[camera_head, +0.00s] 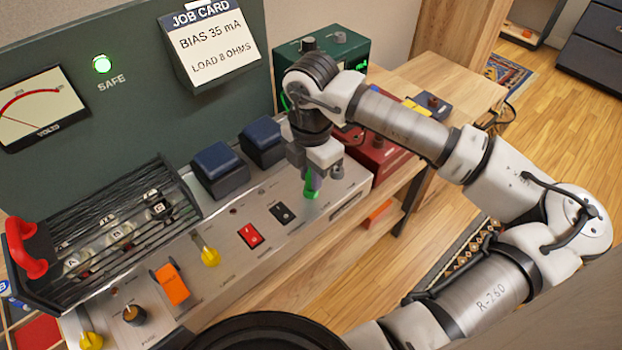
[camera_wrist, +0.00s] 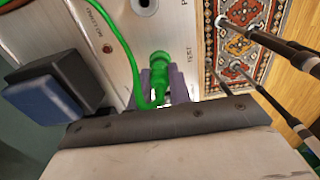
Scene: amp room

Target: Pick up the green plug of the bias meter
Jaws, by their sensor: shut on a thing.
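The green plug (camera_head: 309,187) shows between the fingertips of my gripper (camera_head: 311,176), low over the right end of the grey amp panel (camera_head: 263,205). In the wrist view the plug (camera_wrist: 159,66) sits between the two finger tips (camera_wrist: 160,86), near the TEST lettering, with its green cord (camera_wrist: 124,40) looping away on the left. My gripper is shut on the plug. I cannot tell whether the plug's lower end touches the panel. The green bias meter box (camera_head: 352,50) stands behind my arm, partly hidden by it.
Blue-topped blocks (camera_head: 219,168) stand left of my gripper. A red box (camera_head: 380,155) is close on the right. A slatted cage with a red handle (camera_head: 30,250) covers the left side.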

